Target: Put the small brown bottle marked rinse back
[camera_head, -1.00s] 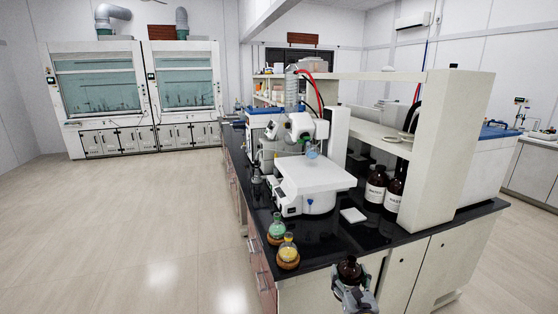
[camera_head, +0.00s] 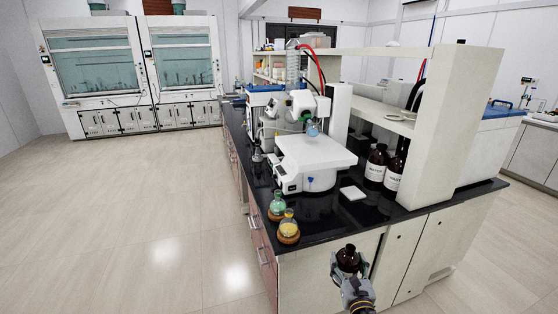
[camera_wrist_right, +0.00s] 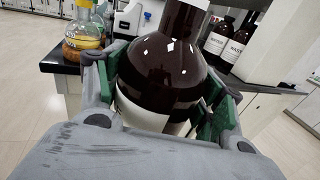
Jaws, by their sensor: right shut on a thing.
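My right gripper (camera_head: 348,272) is shut on a small brown bottle (camera_head: 347,259), held upright in front of the bench's near end, below the level of the black top. My left gripper is not in view.
The black bench top (camera_head: 330,222) holds a yellow flask (camera_head: 288,226), a green flask (camera_head: 277,205), a white instrument (camera_head: 310,160), a white tile (camera_head: 352,193) and large brown bottles (camera_head: 376,165) beneath a shelf. Two fumehoods (camera_head: 92,70) stand far left across open floor (camera_head: 150,220).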

